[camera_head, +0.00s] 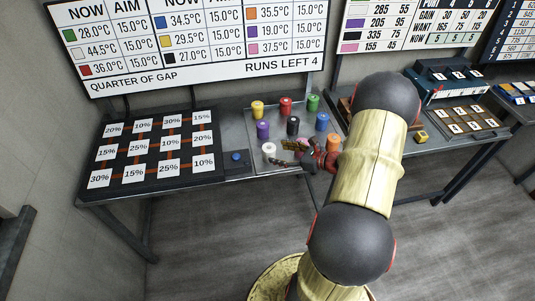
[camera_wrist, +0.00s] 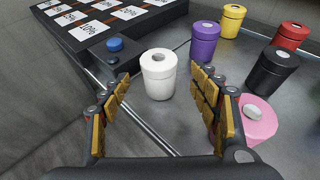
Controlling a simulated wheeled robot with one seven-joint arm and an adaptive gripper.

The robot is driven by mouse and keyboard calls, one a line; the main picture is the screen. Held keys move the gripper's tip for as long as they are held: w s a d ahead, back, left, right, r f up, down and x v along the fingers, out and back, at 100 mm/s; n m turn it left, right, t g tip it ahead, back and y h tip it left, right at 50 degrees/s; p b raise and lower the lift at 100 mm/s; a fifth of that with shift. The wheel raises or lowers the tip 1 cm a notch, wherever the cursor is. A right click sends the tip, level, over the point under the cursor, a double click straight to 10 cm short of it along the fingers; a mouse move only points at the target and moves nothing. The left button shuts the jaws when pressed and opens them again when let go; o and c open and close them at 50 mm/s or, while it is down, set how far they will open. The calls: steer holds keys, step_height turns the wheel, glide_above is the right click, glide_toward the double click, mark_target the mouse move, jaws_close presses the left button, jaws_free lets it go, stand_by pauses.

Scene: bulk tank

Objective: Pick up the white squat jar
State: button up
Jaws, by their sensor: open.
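The white squat jar (camera_wrist: 158,78) stands upright on the grey metal tray, between and just beyond my open fingers in the wrist view. In the head view the white jar (camera_head: 268,150) is at the tray's front left corner. My gripper (camera_wrist: 165,105) is open and empty, with one finger on each side of the jar's line. It also shows in the head view (camera_head: 287,163), just right of the white jar. A pink jar (camera_wrist: 252,120) stands close to my right finger and is partly hidden behind it.
Purple (camera_wrist: 205,40), black (camera_wrist: 272,70), yellow (camera_wrist: 232,20) and red (camera_wrist: 290,36) jars stand behind and right. Green (camera_head: 313,103), blue (camera_head: 322,121) and orange (camera_head: 333,143) jars stand further right. A percentage-card panel (camera_head: 155,150) and a blue button (camera_wrist: 115,45) are left.

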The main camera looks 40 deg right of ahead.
mark_target(269, 151)
steer(key=b+x, duration=0.1)
steer(key=x, duration=0.1)
steer(key=f+b+x, duration=0.1)
steer(key=x, duration=0.2)
steer(key=shift+a, duration=0.1)
steer(key=shift+w+a+f, duration=0.1)
steer(key=shift+w+f, duration=0.05)
steer(key=shift+w, duration=0.35)
steer(key=shift+c, duration=0.9)
steer(key=c, duration=1.1)
steer(key=shift+c, duration=0.5)
